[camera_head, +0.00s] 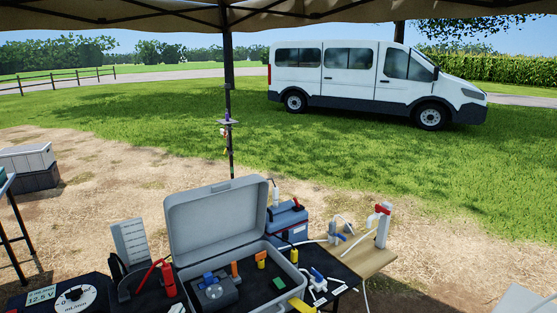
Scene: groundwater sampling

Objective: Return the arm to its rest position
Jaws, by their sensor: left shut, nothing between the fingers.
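My right gripper is not in view. No rest mark for the arm shows.
An open grey case (216,215) holds a dark device with a blue top. A round gauge (75,298) and a red-handled tool (168,279) are left of it. A blue box (287,221) and a wooden board (369,258) with a red-topped white stand (383,224) are right.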

